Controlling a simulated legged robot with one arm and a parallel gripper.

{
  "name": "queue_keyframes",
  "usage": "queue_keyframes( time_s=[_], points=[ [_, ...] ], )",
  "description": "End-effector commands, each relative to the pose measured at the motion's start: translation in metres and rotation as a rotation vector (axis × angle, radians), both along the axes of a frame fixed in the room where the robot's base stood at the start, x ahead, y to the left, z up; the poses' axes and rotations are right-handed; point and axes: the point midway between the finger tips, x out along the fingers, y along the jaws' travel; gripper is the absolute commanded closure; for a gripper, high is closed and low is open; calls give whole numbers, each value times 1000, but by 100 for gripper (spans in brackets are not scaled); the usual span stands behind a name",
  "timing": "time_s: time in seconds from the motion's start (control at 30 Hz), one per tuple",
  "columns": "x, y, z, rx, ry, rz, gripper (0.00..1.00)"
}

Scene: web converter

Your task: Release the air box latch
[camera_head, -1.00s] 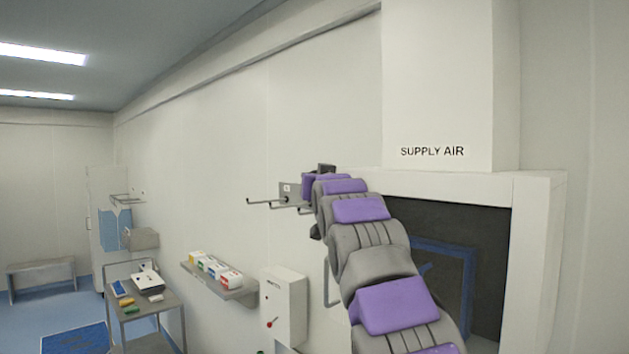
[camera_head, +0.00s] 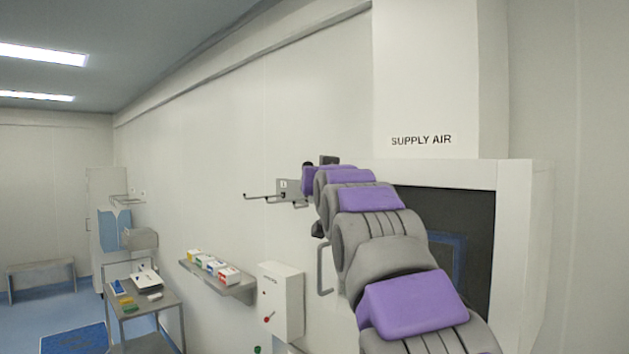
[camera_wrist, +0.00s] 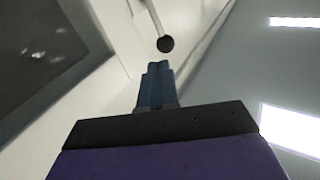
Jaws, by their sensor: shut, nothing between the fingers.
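The white air box (camera_head: 400,173) under the "SUPPLY AIR" duct has a dark recessed front. My arm reaches across it and hides much of its left side. In the wrist view, a black ball knob (camera_wrist: 165,44) on a thin light rod stands just beyond my fingertips; it looks like the latch lever, but I cannot be sure. My gripper (camera_wrist: 158,68) is shut and empty, pointing at the knob with a small apparent gap. Whether they touch is unclear. In the head view, the gripper end is small and mostly hidden behind my arm.
A grey handle (camera_head: 323,268) is left of my arm. A wall bracket with hooks (camera_head: 288,190) is by my gripper. Below are a white control box with a red lever (camera_head: 282,300), a shelf of small boxes (camera_head: 217,279) and a cart (camera_head: 142,307).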

Motion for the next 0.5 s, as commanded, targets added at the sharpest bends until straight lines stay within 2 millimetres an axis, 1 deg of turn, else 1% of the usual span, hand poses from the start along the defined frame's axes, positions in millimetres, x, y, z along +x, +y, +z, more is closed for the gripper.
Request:
queue_keyframes(
  time_s=[0.07, 0.3, 0.5],
  points=[
    [-9, 2, -2, -2, 0, 1, 100],
    [-41, -3, -4, -3, -2, 1, 100],
    [-59, -10, -6, -1, -2, 0, 100]
  ],
)
